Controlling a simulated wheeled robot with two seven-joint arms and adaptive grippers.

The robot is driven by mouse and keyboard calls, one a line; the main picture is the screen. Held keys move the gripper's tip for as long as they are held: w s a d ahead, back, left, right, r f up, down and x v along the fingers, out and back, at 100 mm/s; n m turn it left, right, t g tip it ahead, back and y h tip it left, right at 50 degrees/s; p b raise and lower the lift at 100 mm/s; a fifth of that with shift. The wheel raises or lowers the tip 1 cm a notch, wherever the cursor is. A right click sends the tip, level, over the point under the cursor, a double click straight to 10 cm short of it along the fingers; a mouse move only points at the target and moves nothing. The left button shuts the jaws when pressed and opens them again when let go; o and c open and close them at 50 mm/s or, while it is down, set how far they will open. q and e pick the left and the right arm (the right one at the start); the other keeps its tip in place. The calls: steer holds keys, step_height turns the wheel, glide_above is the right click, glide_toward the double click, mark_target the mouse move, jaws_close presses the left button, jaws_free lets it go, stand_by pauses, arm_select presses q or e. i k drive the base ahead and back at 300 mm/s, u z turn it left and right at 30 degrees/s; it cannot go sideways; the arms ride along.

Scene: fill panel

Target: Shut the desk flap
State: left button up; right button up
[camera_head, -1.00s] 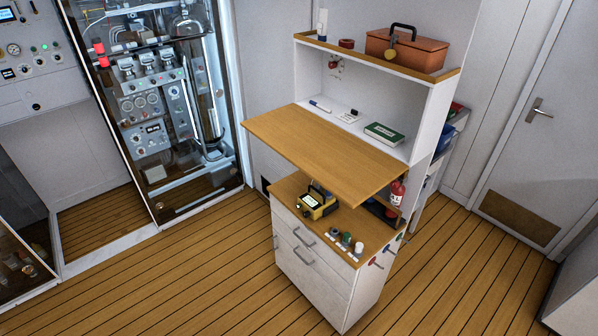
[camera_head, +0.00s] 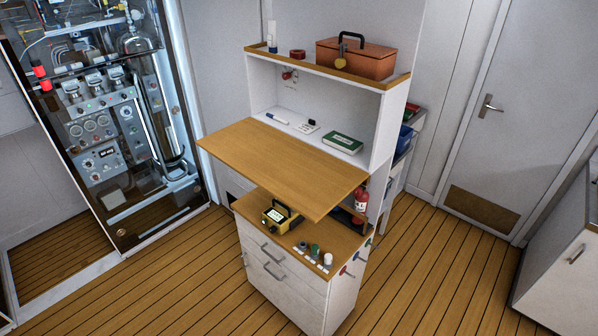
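The desk flap (camera_head: 285,166) is a wooden board that juts out level from the front of the white cabinet (camera_head: 391,125). It is folded down open, and the compartment (camera_head: 318,108) behind it is exposed. A marker pen, a small card and a green book (camera_head: 342,142) lie inside that compartment, behind the flap. The flap's top is bare. Neither of my grippers shows in the view, and nothing touches the flap.
Below the flap, a lower wooden top (camera_head: 328,243) holds a yellow device (camera_head: 281,217) and several small items. A red toolbox (camera_head: 356,58) stands on the upper shelf. A glass-fronted equipment cabinet (camera_head: 105,130) is at left. Plank floor (camera_head: 420,270) is clear in front and at right.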

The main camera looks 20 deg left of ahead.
mark_target(311, 181)
steer(key=z, duration=0.05)
steer(key=i, duration=1.2)
steer(key=u, duration=0.75)
